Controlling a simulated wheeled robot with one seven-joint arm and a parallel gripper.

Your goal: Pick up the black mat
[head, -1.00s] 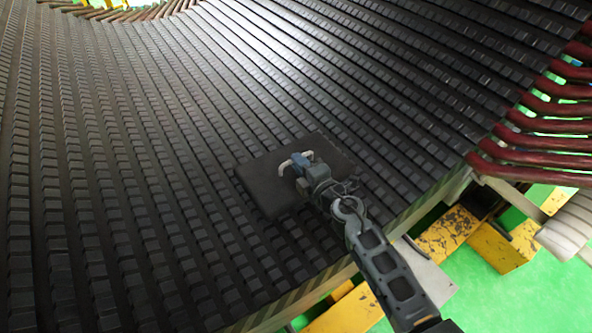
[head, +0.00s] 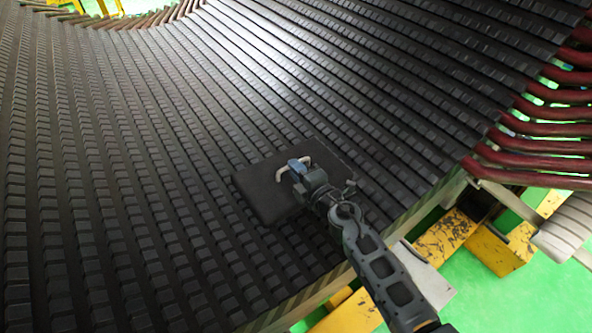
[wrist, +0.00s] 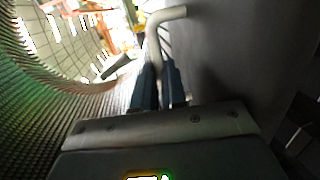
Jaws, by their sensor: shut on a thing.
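The black mat (head: 262,192) is a flat dark rectangular panel with a pale bent handle on its face. In the head view it is in front of the ribbed black stator wall, near the middle. Whether it touches the ribs cannot be told. My gripper (head: 298,167) is shut on the handle (head: 284,165). In the wrist view the blue fingers (wrist: 160,85) close around the pale handle (wrist: 165,17), and the mat's grey face (wrist: 235,60) fills the right side. Part of the mat is hidden behind my gripper and arm.
The curved stator wall (head: 120,150) with rows of dark blocks fills most of the head view. Dark red bars (head: 540,147) stick out at its right edge. Yellow supports (head: 495,250) and a pale cylinder (head: 568,228) stand at lower right, over green floor (head: 535,285).

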